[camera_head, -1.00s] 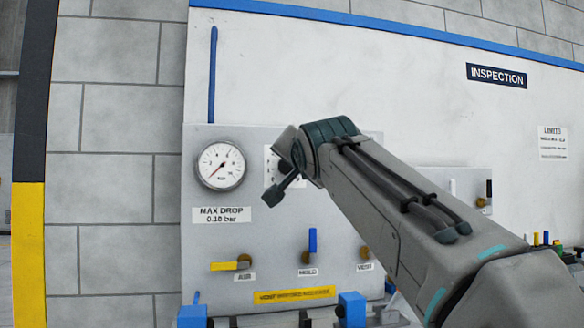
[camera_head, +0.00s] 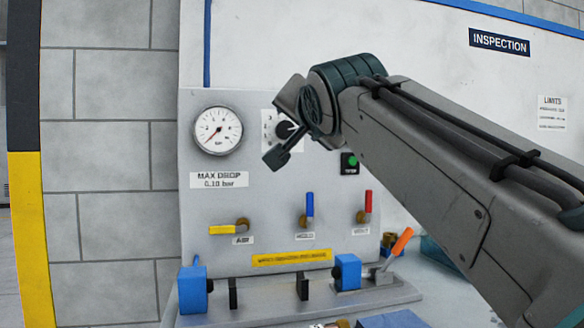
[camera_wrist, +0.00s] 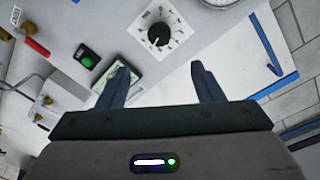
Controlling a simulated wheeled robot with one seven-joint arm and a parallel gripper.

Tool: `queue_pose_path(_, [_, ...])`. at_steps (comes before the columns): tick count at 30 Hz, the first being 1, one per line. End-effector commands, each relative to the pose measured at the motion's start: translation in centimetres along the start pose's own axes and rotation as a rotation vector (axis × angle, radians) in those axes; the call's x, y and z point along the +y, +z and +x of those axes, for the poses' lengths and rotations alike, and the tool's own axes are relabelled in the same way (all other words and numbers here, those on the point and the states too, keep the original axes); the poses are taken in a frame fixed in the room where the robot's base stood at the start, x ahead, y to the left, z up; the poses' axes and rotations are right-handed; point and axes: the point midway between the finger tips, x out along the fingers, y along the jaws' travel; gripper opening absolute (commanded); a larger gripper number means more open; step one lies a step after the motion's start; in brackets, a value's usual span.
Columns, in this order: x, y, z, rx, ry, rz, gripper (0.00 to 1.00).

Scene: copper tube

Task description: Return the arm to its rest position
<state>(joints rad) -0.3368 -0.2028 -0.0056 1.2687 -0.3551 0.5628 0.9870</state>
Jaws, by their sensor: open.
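My arm reaches in from the right of the head view, its grey links (camera_head: 420,150) raised in front of the test panel. My gripper shows in the wrist view (camera_wrist: 160,85), its two dark fingers apart with nothing between them. In the head view the gripper's fingers are mostly hidden behind the wrist end of the arm. Beyond the fingers in the wrist view are a black selector knob (camera_wrist: 160,34) and a green button (camera_wrist: 87,60) on the panel.
The grey panel carries a pressure gauge (camera_head: 217,131) and yellow (camera_head: 222,230), blue (camera_head: 309,204) and red (camera_head: 368,201) valve levers. Below stands a fixture with blue blocks (camera_head: 193,289) and an orange-handled clamp (camera_head: 402,241). An INSPECTION sign (camera_head: 499,41) hangs at upper right.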

Motion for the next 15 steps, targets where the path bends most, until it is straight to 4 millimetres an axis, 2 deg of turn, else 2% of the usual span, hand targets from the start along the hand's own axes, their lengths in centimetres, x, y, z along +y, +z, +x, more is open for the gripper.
queue_pose_path(8, [0.9, 0.0, 0.4, -0.048, 0.056, -0.043, 0.6])
queue_pose_path(15, [4.9, 1.6, 0.4, -0.199, 0.202, -0.163, 0.6])
